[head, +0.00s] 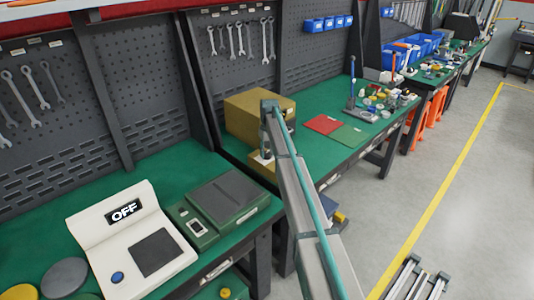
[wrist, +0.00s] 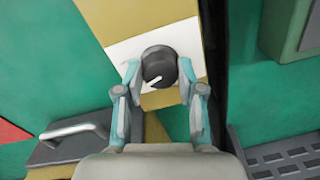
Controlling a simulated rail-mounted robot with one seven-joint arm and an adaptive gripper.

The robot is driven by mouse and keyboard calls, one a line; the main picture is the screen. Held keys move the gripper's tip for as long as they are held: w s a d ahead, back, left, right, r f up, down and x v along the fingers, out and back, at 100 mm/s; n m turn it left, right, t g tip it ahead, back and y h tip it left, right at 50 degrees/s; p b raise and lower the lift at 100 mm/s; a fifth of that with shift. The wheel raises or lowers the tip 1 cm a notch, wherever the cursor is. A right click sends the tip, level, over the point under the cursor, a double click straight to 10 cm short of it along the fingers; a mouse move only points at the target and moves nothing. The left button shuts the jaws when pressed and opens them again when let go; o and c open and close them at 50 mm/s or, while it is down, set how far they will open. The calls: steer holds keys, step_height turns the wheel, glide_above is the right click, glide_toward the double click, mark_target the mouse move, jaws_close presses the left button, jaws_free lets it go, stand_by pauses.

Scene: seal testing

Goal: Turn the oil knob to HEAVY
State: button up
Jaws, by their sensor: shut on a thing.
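The oil knob (wrist: 160,62) is a round black knob with a white pointer mark, on a white plate (wrist: 120,50) on a mustard-yellow box. In the wrist view the mark points to the lower left. No HEAVY label can be read in either view. My gripper (wrist: 158,72) is shut on the knob, one teal fingertip on each side of it. In the head view my arm reaches up to the mustard box (head: 245,112) on the green bench, and its end hides part of the box front.
A white unit with an OFF display (head: 126,210) and a dark-topped green device (head: 228,197) stand on the near bench. Red (head: 323,124) and green (head: 350,135) sheets lie right of the box. In the wrist view, a dark plate with a metal handle (wrist: 75,131) is at lower left.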

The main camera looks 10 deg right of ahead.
mark_target(268, 154)
steer(key=m+b, duration=0.1)
steer(key=m, duration=0.3)
steer(key=shift+m, duration=0.3)
steer(key=m, duration=0.4)
steer(key=shift+m+b, duration=0.4)
steer(key=o, duration=1.1)
steer(key=shift+o, duration=0.2)
steer(key=shift+r, duration=0.1)
step_height(268, 154, up, 12)
steer(key=shift+s+d+t, duration=0.2)
steer(key=shift+t, duration=0.1)
